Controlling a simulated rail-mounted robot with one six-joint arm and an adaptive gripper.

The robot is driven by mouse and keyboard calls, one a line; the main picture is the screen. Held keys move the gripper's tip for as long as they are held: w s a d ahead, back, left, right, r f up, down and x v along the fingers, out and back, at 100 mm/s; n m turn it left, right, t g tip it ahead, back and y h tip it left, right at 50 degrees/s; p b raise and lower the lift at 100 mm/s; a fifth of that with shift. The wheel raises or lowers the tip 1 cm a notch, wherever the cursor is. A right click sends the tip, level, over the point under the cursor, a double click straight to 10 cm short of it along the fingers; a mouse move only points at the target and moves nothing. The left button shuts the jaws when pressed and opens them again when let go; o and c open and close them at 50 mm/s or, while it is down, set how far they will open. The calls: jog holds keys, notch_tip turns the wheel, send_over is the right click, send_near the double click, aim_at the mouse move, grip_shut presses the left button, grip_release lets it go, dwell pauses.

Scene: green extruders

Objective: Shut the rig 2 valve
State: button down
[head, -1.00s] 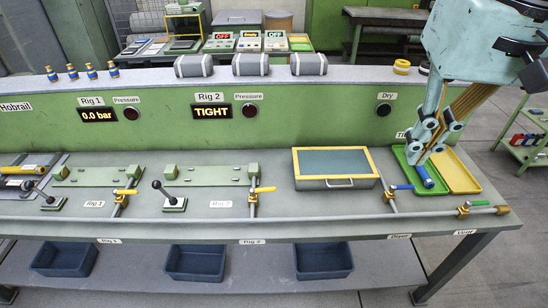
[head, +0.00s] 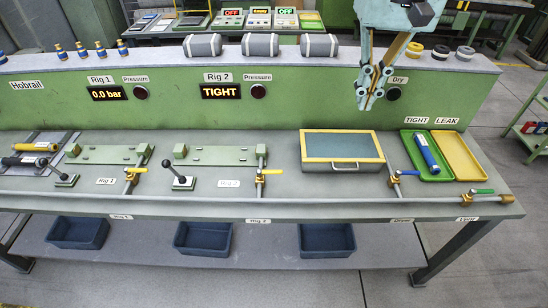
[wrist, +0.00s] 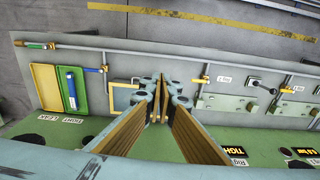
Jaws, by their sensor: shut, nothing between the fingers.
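The rig 2 display (head: 221,91) reads TIGHT. My gripper (head: 367,106) is shut and empty, raised in front of the back panel near the Dry label, above and to the right of the valve. In the wrist view my fingers (wrist: 159,92) are close together with nothing between them.
A blue cylinder (head: 426,153) lies in the green tray (head: 411,136), beside the empty yellow tray (head: 459,153). The yellow-framed dryer box (head: 341,167) stands between the valve and trays. A black-knobbed lever (head: 179,179) stands left of the valve. The Rig 1 valve (head: 131,175) is farther left.

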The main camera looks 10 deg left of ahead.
jog(key=w+a+f+g+p, duration=0.1)
jog(key=w+a+f, duration=0.4)
jog(key=a+f, duration=0.3)
jog(key=w+a+f+n+g+p, duration=0.1)
jog(key=w+a+f+p, duration=0.1)
jog(key=w+a+f, duration=0.3)
jog(key=w+a+f+h+p, duration=0.1)
jog(key=w+a+f, duration=0.5)
jog(key=a+f, duration=0.4)
jog(key=shift+a+f+n+g, duration=0.3)
jog(key=shift+a+n+g, duration=0.1)
jog(key=shift+a, duration=0.25)
jog(key=shift+s+f, duration=0.1)
send_near(271, 172)
jog(key=w+f, duration=0.4)
jog(key=w, duration=0.1)
jog(key=shift+s+d+f, duration=0.2)
jog(key=shift+s+f, duration=1.25)
jog(key=shift+s, duration=0.2)
jog(key=shift+s, duration=0.1)
